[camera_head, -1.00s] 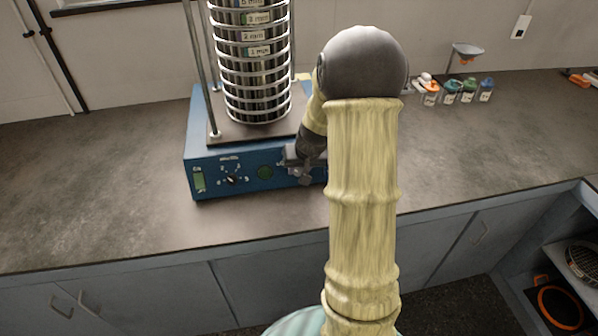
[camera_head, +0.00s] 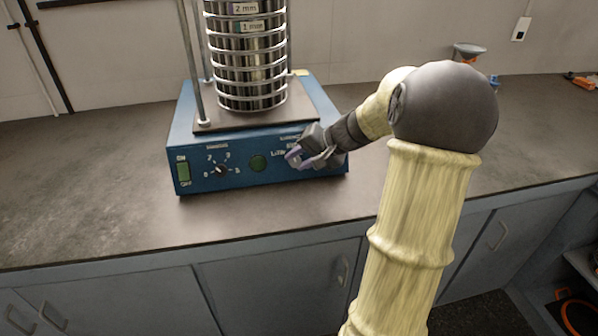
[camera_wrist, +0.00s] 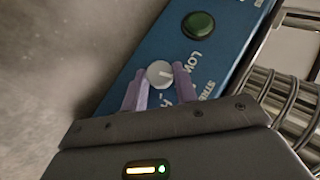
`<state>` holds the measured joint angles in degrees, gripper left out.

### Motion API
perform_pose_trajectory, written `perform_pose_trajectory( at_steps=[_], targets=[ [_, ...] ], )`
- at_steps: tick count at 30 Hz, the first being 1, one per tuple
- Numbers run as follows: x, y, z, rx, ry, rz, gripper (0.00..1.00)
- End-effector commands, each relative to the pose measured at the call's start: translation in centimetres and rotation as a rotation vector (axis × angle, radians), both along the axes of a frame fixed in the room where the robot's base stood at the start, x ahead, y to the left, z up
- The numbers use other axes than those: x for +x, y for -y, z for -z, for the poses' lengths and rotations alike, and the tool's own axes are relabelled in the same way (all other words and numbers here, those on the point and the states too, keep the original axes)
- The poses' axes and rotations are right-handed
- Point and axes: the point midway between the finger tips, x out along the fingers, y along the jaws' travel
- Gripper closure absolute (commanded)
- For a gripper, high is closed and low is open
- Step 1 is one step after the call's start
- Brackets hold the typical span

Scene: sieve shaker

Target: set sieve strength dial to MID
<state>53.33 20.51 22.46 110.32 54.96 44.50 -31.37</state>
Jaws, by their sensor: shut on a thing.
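The blue sieve shaker (camera_head: 225,185) stands on the counter with its control panel facing me. My gripper (camera_head: 300,157) is at the right part of that panel, reaching in from the right. In the wrist view the pale round strength dial (camera_wrist: 160,74) sits between the two purple fingers of my gripper (camera_wrist: 160,88), which are shut on it. A LOW label shows beside the dial, with part of a STRENGTH label and an H near the fingers. The dial's exact pointer direction is hard to tell. In the head view my gripper hides the dial.
A green round button (camera_head: 258,163) is left of my gripper. Further left are a black numbered knob (camera_head: 222,171) and a green ON/OFF switch (camera_head: 183,172). A ringed metal sieve stack (camera_head: 248,60) stands on the shaker. The counter (camera_head: 90,185) to the left is clear.

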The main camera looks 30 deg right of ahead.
Motion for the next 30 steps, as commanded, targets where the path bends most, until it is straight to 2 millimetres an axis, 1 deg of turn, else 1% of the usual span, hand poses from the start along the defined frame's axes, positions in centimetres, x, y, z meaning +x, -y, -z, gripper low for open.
perform_pose_trajectory(
  at_steps=[1, 6, 12, 28, 29, 30],
  targets=[
    [-0.03, 0.12, 0.7, 0.035, 0.013, 0.015, 0.94],
    [-0.1, 0.15, 0.62, 0.138, 0.042, 0.053, 0.94],
    [-0.13, 0.16, 0.45, 0.211, 0.062, 0.081, 0.94],
    [-0.14, 0.13, 0.22, 0.239, 0.068, 0.091, 0.94],
    [-0.14, 0.14, 0.22, 0.239, 0.068, 0.091, 0.66],
    [-0.14, 0.13, 0.22, 0.239, 0.068, 0.091, 0.58]
  ],
)
